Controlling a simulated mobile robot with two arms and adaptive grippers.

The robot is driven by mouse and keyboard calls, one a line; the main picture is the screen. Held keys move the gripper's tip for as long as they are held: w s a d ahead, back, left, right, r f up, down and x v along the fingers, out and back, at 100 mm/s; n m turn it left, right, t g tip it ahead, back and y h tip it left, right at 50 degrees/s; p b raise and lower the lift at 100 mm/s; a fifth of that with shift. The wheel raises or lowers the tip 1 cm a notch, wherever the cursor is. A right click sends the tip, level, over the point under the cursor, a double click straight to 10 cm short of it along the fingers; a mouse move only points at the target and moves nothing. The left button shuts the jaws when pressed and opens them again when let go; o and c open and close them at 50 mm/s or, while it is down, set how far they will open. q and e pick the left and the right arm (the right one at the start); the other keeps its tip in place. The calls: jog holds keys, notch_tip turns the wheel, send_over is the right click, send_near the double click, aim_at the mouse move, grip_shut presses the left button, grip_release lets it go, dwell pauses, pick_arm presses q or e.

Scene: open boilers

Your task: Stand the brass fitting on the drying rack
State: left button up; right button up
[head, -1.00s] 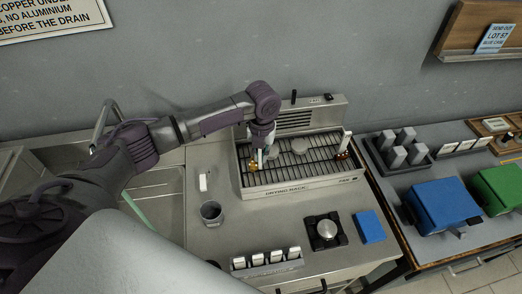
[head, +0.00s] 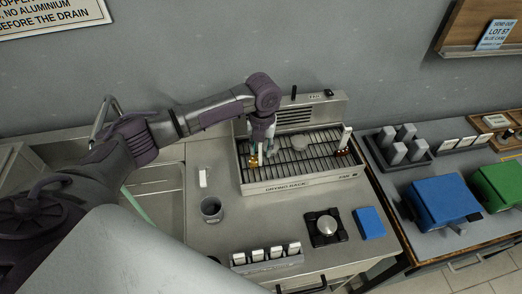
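The drying rack (head: 318,180) is a metal tray with dark bars on the counter by the wall, its name printed on the front. The brass fitting (head: 253,161) is a small gold-coloured piece at the rack's left end, on or just above the bars. My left gripper (head: 262,149) points down just above and beside the fitting. Its fingers appear apart, and the fitting looks clear below them. The fitting is small and partly covered by the fingers, so its exact stance is hard to tell. My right gripper is not in view.
A round grey piece (head: 299,143) and a white upright piece with a brownish base (head: 345,140) are on the rack. A grey cup (head: 211,209), a black-based device with a round top (head: 326,227), a blue block (head: 369,223) and a row of white-topped pieces (head: 266,256) stand in front.

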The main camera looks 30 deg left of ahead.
pick_arm(q)
notch_tip(320, 180, up, 10)
jog(key=shift+d+f+b, duration=0.1)
jog(key=shift+b, duration=1.15)
jog(key=shift+r, duration=0.6)
